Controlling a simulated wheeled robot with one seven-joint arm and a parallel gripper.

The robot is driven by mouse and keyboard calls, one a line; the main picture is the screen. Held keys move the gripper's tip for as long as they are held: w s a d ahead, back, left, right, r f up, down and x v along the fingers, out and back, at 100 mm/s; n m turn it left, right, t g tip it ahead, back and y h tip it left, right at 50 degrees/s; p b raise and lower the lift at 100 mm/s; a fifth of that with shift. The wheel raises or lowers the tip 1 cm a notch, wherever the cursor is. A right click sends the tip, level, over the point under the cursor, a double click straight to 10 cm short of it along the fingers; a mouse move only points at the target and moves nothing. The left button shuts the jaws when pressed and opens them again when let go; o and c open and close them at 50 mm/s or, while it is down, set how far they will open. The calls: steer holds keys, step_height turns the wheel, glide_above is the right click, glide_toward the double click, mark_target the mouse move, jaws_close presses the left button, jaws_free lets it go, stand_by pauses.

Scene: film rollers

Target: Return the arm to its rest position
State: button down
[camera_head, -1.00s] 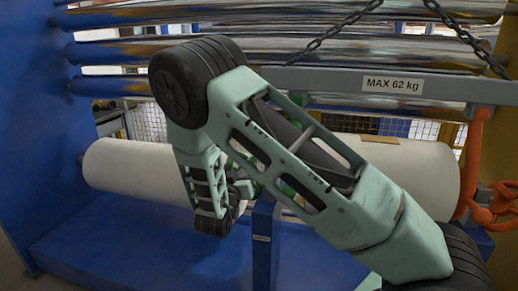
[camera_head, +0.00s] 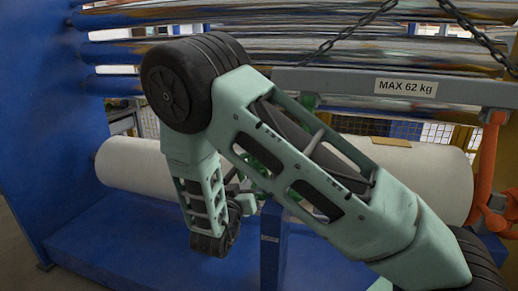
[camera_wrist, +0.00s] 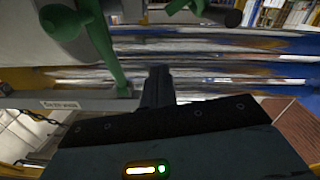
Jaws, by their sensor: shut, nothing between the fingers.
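My arm, pale green with black joints, crosses the middle of the head view. It rises from the lower right to a bent elbow, and its forearm hangs down from there. My gripper's end is mostly hidden behind the arm links in the head view. In the wrist view my gripper (camera_wrist: 158,85) shows as dark fingers, shut and empty, in front of the shiny rollers (camera_wrist: 215,65). I see no object held and no contact with the rollers.
A white roll (camera_head: 130,165) lies behind my arm above a blue base (camera_head: 120,232). A grey beam (camera_head: 340,80) labelled MAX 62 kg hangs on chains (camera_head: 355,25), with an orange hook (camera_head: 487,165) at right. A blue panel (camera_head: 45,120) stands left. Green fittings (camera_wrist: 105,45) appear near the gripper.

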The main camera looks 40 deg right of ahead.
steer(key=s+a+n+g+y, duration=0.2)
steer(key=s+a+n+y, duration=0.2)
steer(key=a+y, duration=0.6)
steer(key=s+a+n+g+y, duration=0.3)
steer(key=a+y, duration=0.4)
steer(key=a, duration=0.7)
steer(key=s+a+r+n+g+y, duration=0.1)
steer(key=s+r+n, duration=0.1)
steer(key=s, duration=0.4)
steer(key=s+a+r+n+g, duration=0.1)
steer(key=s+a+n+g, duration=0.1)
steer(key=s, duration=0.4)
steer(key=s+d+r+n+g+h, duration=0.2)
steer(key=s+d, duration=0.4)
steer(key=s, duration=0.6)
steer(key=shift+d+r+n+g+h, duration=0.2)
steer(key=shift+n+g+h, duration=0.35)
steer(key=shift+n, duration=0.65)
